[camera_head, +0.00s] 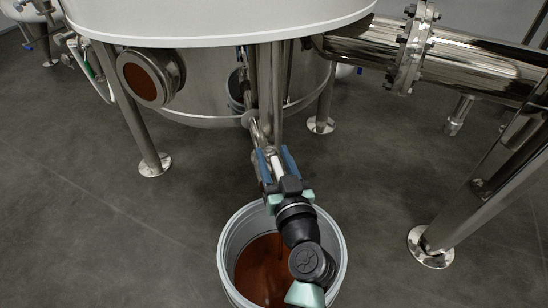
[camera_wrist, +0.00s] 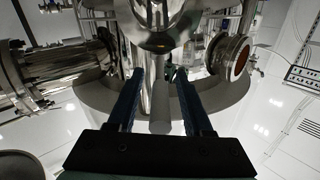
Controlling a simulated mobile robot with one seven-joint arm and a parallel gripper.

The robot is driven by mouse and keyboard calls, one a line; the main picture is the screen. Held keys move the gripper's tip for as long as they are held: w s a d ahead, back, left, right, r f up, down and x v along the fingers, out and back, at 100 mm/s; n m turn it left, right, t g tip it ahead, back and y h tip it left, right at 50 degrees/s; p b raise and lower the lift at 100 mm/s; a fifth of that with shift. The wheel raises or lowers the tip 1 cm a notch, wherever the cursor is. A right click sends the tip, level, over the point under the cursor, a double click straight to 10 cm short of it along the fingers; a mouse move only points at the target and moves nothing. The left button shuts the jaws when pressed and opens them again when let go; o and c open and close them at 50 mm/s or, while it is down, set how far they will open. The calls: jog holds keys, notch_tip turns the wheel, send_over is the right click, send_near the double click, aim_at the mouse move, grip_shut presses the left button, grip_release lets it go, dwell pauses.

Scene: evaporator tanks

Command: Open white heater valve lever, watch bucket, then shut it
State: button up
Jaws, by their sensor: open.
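My gripper (camera_head: 272,160) is open, its two blue fingers reaching toward the pipework under the tank. The white valve lever (camera_head: 277,168) shows between the fingers; in the wrist view a grey bar-shaped lever (camera_wrist: 160,112) lies between the open fingers (camera_wrist: 160,85), with gaps at both sides. The grey bucket (camera_head: 228,246) stands on the floor below my arm and holds red-brown liquid (camera_head: 256,268). A thin dark streak above the liquid looks like a falling stream, partly hidden by my arm. The valve body is mostly hidden.
The white-rimmed steel tank (camera_head: 215,22) stands above on metal legs (camera_head: 130,110). A round port with a red-brown window (camera_head: 140,82) is at its left. A thick flanged pipe (camera_head: 465,62) runs out to the right. The grey floor (camera_head: 70,200) is clear at left.

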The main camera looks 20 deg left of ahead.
jog(key=shift+c, duration=0.2)
grip_shut()
dwell(1.2)
